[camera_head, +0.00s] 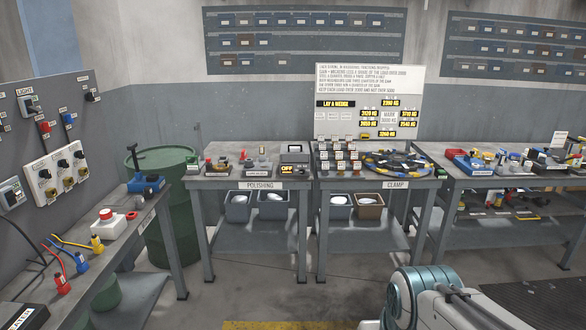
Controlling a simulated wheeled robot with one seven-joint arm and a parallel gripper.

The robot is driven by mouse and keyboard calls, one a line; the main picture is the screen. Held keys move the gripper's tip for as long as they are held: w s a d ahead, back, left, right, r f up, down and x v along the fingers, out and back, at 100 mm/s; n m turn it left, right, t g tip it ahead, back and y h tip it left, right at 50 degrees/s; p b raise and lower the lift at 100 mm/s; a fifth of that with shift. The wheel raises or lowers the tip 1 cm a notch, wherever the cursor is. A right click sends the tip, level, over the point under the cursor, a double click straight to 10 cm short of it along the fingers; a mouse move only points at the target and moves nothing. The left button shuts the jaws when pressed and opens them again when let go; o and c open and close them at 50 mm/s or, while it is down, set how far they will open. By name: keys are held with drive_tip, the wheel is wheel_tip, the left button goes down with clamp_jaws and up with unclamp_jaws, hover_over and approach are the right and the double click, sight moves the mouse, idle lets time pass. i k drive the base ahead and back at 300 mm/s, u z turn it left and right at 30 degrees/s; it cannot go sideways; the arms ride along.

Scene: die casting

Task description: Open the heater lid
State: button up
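A dark box (24,312) at the bottom left corner, on the left bench, has a partly cut-off label that appears to end in "EATER". Only its far corner is in the picture. I cannot tell its lid, or whether it is open or shut. Part of my arm shows at the lower right, in white and teal, far to the right of this box. My gripper is not in view.
The left bench (118,248) holds a red button box (108,224), coloured plugs with cables and a blue tool (145,184). A green barrel (172,215) stands behind it. Polishing and clamp benches line the back wall. The floor between is clear.

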sight(289, 153)
drive_tip(key=i, duration=3.8)
drive_tip(key=u, duration=0.05)
